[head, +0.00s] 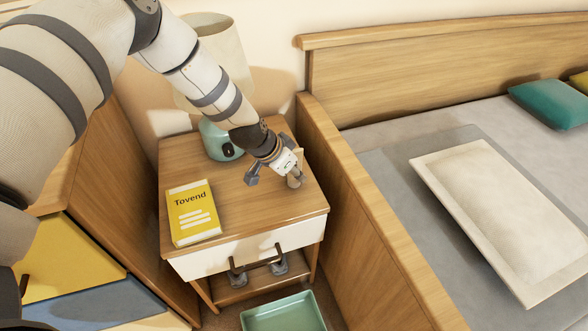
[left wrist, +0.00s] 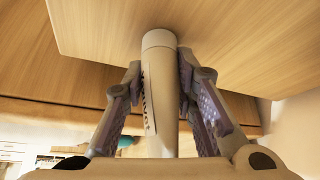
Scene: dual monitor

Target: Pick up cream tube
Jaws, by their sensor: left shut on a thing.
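The cream tube (left wrist: 159,85) is a pale tube with a lighter cap and dark lettering along its side in the left wrist view. My left gripper (left wrist: 160,92) has its two fingers on either side of the tube and is shut on it. In the head view the left gripper (head: 274,176) is over the right part of the nightstand top (head: 250,203). A small part of the tube (head: 294,181) shows beside the gripper there. The rest is hidden by the gripper. My right gripper does not show.
A yellow box (head: 193,213) marked Tovend lies on the nightstand's left front. A lamp with a teal base (head: 218,139) stands behind. The bed's side board (head: 355,210) rises close to the right. A green tray (head: 284,315) is below in front.

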